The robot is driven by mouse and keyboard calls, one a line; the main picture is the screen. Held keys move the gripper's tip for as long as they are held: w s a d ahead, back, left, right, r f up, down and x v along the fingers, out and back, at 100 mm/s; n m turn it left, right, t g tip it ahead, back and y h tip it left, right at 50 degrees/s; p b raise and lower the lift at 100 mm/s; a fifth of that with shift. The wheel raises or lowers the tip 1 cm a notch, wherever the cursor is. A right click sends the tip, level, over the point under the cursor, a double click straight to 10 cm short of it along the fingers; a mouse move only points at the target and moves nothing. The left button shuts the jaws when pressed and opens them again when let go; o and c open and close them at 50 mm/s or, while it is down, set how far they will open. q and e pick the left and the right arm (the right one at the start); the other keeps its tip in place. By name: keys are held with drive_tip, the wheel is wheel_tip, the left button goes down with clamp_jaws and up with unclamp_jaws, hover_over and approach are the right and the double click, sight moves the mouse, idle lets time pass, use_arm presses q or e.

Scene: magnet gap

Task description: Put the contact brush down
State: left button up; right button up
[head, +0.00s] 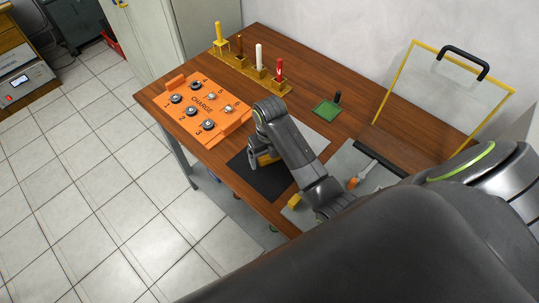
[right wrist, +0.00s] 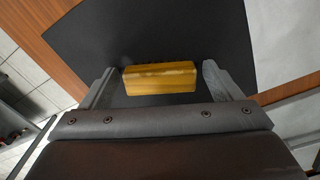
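The contact brush, a yellow wooden block (right wrist: 160,79) with dark bristles just showing along its far edge, lies on or just above the black mat (right wrist: 190,30); I cannot tell which. In the head view the brush (head: 266,160) is partly hidden by my right gripper (head: 258,160), which is over the black mat (head: 262,186). In the right wrist view the right gripper (right wrist: 160,82) has its fingers apart on either side of the brush, with a gap at each end. My left gripper does not show.
An orange board (head: 205,108) marked CHARGE holds several round pieces. Behind stand a yellow rack (head: 240,64) with upright sticks and a green pad (head: 326,110). At right are a yellow-framed clear panel (head: 440,90) and an orange-handled tool (head: 354,182). A small yellow block (head: 295,201) lies near the front edge.

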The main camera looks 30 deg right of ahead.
drive_tip(key=shift+r, duration=0.1)
drive_tip(key=shift+r, duration=0.25)
wheel_tip(320, 180, up, 5)
drive_tip(key=shift+r, duration=0.1)
wheel_tip(320, 180, up, 6)
drive_tip(key=p, duration=0.7)
drive_tip(key=shift+r, duration=0.2)
